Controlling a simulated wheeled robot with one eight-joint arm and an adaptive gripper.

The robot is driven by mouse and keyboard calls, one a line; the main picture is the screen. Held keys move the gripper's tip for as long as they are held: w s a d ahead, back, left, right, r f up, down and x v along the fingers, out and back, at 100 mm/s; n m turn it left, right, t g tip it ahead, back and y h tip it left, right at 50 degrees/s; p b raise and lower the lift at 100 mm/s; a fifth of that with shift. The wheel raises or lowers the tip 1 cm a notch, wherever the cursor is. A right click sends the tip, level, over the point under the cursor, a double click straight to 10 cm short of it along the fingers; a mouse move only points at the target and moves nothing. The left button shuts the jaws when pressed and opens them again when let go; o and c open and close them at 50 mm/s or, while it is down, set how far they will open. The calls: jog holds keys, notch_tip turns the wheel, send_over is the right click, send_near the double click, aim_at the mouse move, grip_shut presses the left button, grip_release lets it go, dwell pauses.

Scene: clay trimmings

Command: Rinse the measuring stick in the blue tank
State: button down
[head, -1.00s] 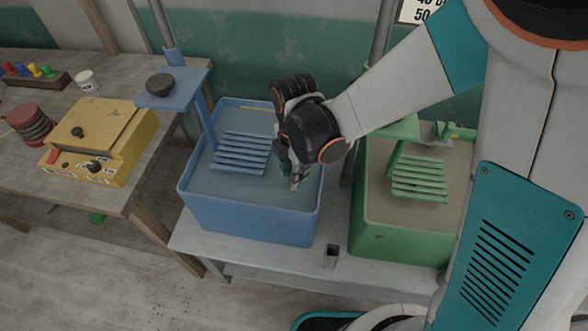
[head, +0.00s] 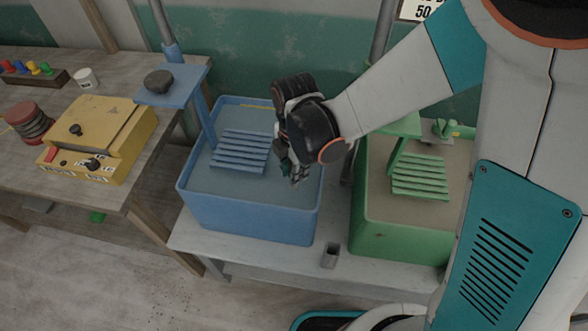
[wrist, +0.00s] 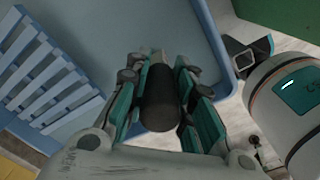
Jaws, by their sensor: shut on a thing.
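The blue tank (head: 250,220) stands on a grey bench and holds murky liquid, with blue slats (head: 240,150) inside. My gripper (head: 296,180) is over the right part of the tank, pointing down, close to the liquid. In the wrist view, my gripper (wrist: 160,100) is shut on a dark cylindrical handle (wrist: 159,98), which I take to be the measuring stick. A paler tip shows just beyond the handle; the rest is hidden. I cannot tell whether the stick touches the liquid. The tank's wall (wrist: 215,40) runs to the right of the gripper in the wrist view.
A green tank (head: 400,240) with slats stands to the right. A small grey open holder (head: 331,256) sits on the bench (head: 290,262) between the tanks. A blue stand (head: 172,95) with a dark lump (head: 158,81) rises at the blue tank's left. A yellow box (head: 98,138) is on the left table.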

jog(key=shift+r, duration=0.1)
notch_tip(320, 180, up, 29)
jog(key=p, duration=2)
jog(key=shift+s, duration=0.15)
jog(key=shift+f, duration=0.2)
